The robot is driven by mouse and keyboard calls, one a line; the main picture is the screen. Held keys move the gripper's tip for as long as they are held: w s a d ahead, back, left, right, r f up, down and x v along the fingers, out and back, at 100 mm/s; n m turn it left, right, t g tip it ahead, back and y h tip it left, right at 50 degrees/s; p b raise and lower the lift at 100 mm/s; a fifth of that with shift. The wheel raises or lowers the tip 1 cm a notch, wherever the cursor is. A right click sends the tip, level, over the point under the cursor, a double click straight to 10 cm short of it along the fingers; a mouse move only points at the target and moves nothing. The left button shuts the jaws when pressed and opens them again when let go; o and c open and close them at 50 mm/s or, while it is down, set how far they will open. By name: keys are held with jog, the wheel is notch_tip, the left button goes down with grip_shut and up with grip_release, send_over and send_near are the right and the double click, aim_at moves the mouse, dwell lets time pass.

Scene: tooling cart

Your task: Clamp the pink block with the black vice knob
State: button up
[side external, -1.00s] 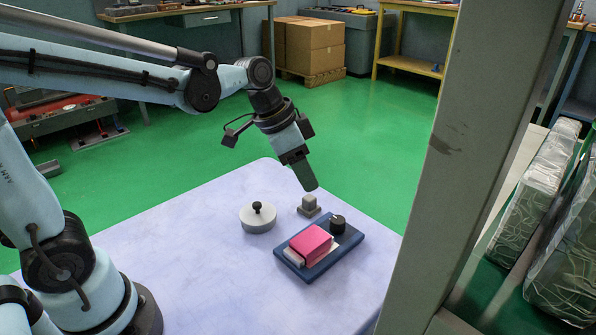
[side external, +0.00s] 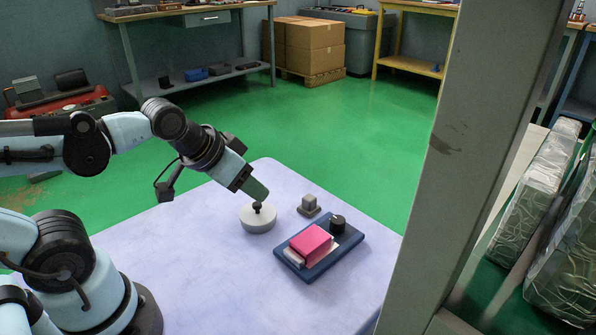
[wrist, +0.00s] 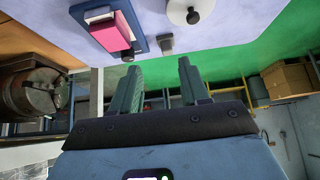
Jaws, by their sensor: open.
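The pink block (side external: 311,243) lies on the blue vice base (side external: 322,268), beside a pale jaw piece. The black vice knob (side external: 338,224) stands upright at the base's far right end. In the wrist view the pink block (wrist: 108,30) and blue base (wrist: 139,45) are at the upper left, with the dark knob (wrist: 127,56) below them. My gripper (side external: 261,193) appears just above the round lid's small knob in the side view. The wrist view shows its two fingers (wrist: 160,68) apart, nothing between them, and the vice some way off to their left.
A round white lid (side external: 257,222) with a black knob stands left of the vice. A small grey block (side external: 309,204) stands behind the vice. The table (side external: 190,265) is clear at the front left. A grey post (side external: 460,150) rises at the right of the side view.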

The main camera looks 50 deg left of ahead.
jog(key=shift+o, duration=1.3)
jog(key=shift+w+d+r, duration=0.1)
jog(key=shift+w+r, duration=0.05)
jog(key=shift+w, duration=0.05)
jog(key=w+d+r+g, duration=0.4)
jog(key=w, duration=0.4)
jog(key=n+g, duration=0.2)
jog(key=g, duration=0.1)
send_near(339, 219)
notch_tip(339, 219, down, 9)
jog(key=shift+r, duration=0.2)
jog(key=shift+c, duration=0.3)
